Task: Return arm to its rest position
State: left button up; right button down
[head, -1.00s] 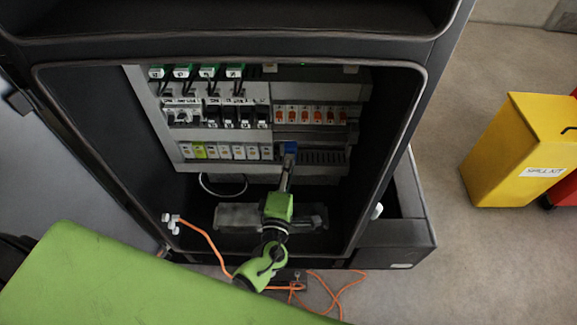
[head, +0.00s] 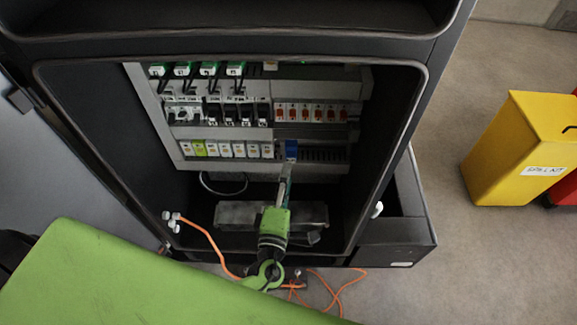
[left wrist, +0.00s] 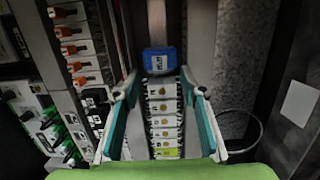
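The blue module (left wrist: 160,61) stands beyond the fingertips, at the end of a row of white modules (left wrist: 163,107), and appears apart from the gripper. My right gripper is not in view.
The cabinet's dark side walls and frame (head: 415,150) surround the arm. A grey block (head: 237,214) lies low inside, behind the arm. An orange cable (head: 205,240) hangs from the cabinet's lower left onto the floor.

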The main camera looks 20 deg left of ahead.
pick_arm(q)
jog(key=s+d, duration=0.1)
jog(key=s, duration=0.6)
jog(key=s+a+n+g+y, duration=0.35)
jog(key=a+n, duration=0.55)
jog(key=n, duration=0.6)
jog(key=s+a+n+g+y, duration=0.4)
jog(key=a+n, duration=0.5)
jog(key=n, duration=0.7)
jog(key=s+d+f+n+g+h, duration=0.1)
jog(key=s+d+n+g+h, duration=0.35)
jog(key=n, duration=0.55)
jog(key=s+d+f+n+g+h, duration=0.15)
jog(key=s+d+n+h, duration=0.25)
jog(key=d+n+h, duration=0.4)
notch_tip(320, 180, down, 26)
jog(key=s+r+n+g+y, duration=0.1)
jog(key=s+g+y, duration=0.1)
jog(key=s+a+f, duration=0.1)
jog(key=s+f, duration=0.7)
jog(key=f, duration=0.1)
jog(key=s+a+f+g, duration=0.1)
jog(key=s+a+f, duration=0.1)
jog(key=s+f, duration=0.6)
jog(key=shift+s+a+f+b, duration=0.25)
jog(key=shift+s+f+b, duration=0.1)
jog(key=shift+s, duration=0.2)
